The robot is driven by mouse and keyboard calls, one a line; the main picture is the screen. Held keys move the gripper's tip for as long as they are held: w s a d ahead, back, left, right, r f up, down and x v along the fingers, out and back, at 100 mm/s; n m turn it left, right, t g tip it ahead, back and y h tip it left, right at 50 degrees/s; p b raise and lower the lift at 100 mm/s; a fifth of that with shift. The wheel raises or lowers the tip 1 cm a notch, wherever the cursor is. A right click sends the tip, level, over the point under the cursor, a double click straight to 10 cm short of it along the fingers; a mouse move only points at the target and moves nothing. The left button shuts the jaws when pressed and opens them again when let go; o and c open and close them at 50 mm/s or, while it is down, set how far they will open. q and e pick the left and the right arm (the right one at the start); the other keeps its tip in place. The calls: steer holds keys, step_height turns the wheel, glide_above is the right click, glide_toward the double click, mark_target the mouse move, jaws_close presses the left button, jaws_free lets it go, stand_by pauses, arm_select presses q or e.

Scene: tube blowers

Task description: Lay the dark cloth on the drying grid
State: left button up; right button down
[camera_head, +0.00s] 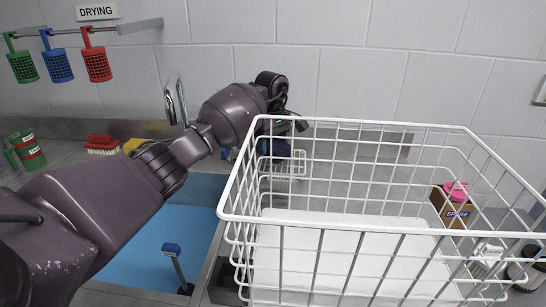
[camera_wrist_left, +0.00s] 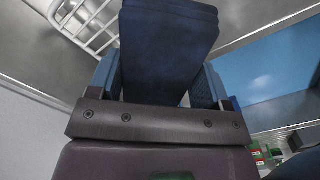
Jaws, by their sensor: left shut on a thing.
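The dark cloth (camera_wrist_left: 168,48) is a folded dark blue pad between the fingers of my left gripper (camera_wrist_left: 160,92) in the wrist view. My left gripper is shut on it. In the head view the left gripper (camera_head: 280,128) is at the back of the counter, partly behind the basket wires, with the cloth (camera_head: 274,147) below it. A small white wire rack, apparently the drying grid (camera_head: 290,168), lies just below the cloth; it also shows in the wrist view (camera_wrist_left: 92,22), beside the cloth. I cannot tell whether they touch. My right gripper is not in view.
A large white wire basket (camera_head: 345,224) fills the right foreground. A brown box (camera_head: 452,207) with a pink item is at right. Coloured cups (camera_head: 58,66) hang from a wall rail at upper left.

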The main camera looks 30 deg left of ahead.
arm_select(q)
step_height(320, 180, down, 4)
steer(key=shift+f+b, duration=0.1)
steer(key=shift+b, duration=0.35)
steer(key=shift+f, duration=0.1)
steer(key=o, duration=0.9)
